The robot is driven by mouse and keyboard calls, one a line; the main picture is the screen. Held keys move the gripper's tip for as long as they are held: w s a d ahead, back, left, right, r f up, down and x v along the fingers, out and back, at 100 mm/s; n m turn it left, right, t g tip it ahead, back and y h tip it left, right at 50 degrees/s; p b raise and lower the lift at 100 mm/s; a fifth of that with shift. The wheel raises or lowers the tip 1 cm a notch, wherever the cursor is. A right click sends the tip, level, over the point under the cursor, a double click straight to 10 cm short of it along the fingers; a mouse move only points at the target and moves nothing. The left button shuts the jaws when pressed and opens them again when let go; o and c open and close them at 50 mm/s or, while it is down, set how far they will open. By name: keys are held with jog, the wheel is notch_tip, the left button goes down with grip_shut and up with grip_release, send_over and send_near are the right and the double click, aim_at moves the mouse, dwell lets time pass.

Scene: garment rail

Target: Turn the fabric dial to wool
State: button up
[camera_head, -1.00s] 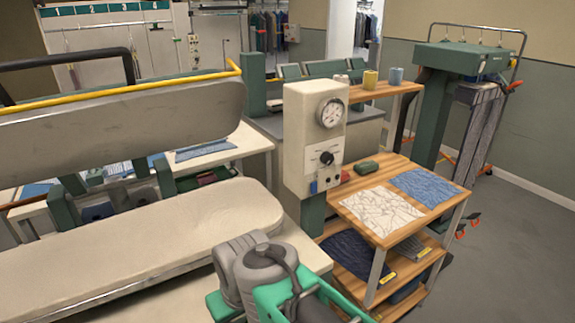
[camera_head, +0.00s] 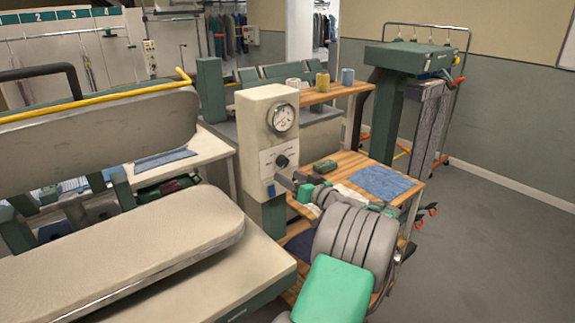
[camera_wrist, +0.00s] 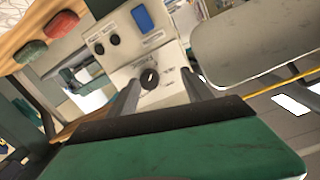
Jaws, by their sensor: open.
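The fabric dial is a small black knob (camera_head: 281,160) on a white label plate on the front of the cream control box (camera_head: 252,130), below a round gauge. In the wrist view the dial (camera_wrist: 150,78) shows near the middle, with marks around it too small to read. My gripper (camera_head: 288,181) is in front of the lower part of the box, just below the dial. In the wrist view its two dark fingers (camera_wrist: 161,76) are apart, one on each side of the dial, with nothing held. I cannot tell whether they touch the box.
A round gauge (camera_head: 282,117) sits above the dial. In the wrist view a blue button (camera_wrist: 143,18) and two black knobs (camera_wrist: 112,39) share the box. A wooden cart (camera_head: 345,160) with blue cloth (camera_head: 377,183) stands right of it; a padded press (camera_head: 130,240) fills the left.

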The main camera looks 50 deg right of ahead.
aim_at(285, 164)
jog(key=shift+m+t+h, duration=0.3)
jog(key=shift+h, duration=0.2)
jog(key=w+d+p, duration=0.2)
jog(key=w+d, duration=0.1)
jog(key=w+d+p, duration=0.1)
jog(key=w, duration=0.1)
jog(key=shift+d+r, duration=0.15)
jog(key=shift+r, duration=0.2)
jog(key=shift+s, duration=0.1)
jog(key=shift+c, duration=0.6)
grip_shut()
